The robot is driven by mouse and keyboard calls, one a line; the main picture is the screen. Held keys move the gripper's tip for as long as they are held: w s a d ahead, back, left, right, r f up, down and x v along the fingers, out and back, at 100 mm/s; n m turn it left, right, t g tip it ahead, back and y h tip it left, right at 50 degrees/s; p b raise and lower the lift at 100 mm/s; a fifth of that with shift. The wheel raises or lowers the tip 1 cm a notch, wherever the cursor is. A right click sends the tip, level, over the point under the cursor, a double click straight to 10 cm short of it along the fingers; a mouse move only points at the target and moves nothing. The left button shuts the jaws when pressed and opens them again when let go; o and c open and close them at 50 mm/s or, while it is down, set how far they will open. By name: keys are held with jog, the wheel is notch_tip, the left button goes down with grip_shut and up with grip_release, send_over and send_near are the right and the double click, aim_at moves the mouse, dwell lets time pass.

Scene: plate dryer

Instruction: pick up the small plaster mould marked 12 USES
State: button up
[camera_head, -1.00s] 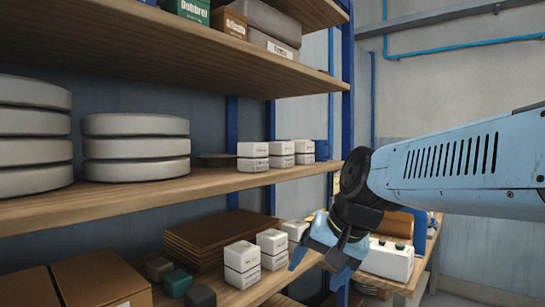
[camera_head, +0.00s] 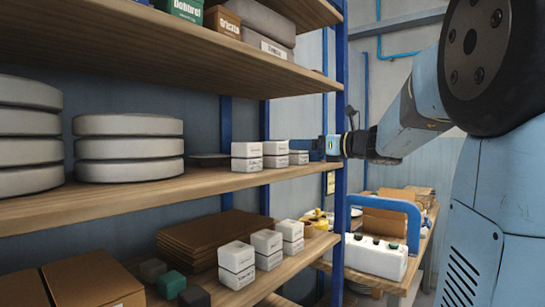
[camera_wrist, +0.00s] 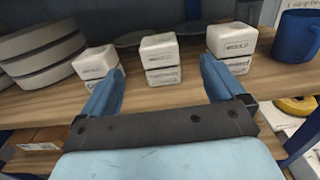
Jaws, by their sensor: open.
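Three stacks of small white plaster moulds stand on the middle shelf: left (camera_head: 246,157), middle (camera_head: 276,154) and right (camera_head: 299,157). In the wrist view, the left (camera_wrist: 96,62), middle (camera_wrist: 160,57) and right (camera_wrist: 231,42) stacks have top blocks marked MOULD. The lower blocks' marks are too small to read, so I cannot tell which says 12 USES. My gripper (camera_wrist: 162,72) is open and empty, its blue fingers pointing at the shelf, with the middle stack framed between them. In the head view my gripper (camera_head: 322,147) is at middle-shelf height, right of the stacks.
Grey round discs (camera_head: 130,148) are stacked left of the moulds. A blue mug (camera_wrist: 297,37) stands right of them. The upper shelf (camera_head: 200,55) hangs above, and a blue post (camera_head: 340,200) is close to my arm. More white moulds (camera_head: 237,265) stand on the lower shelf.

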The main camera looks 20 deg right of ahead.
aim_at(270, 143)
jog(key=x, duration=1.3)
jog(key=shift+w+a, duration=0.25)
jog(key=shift+a, duration=0.05)
jog(key=c, duration=1.2)
jog(key=shift+c, duration=0.5)
jog(key=shift+r, duration=0.15)
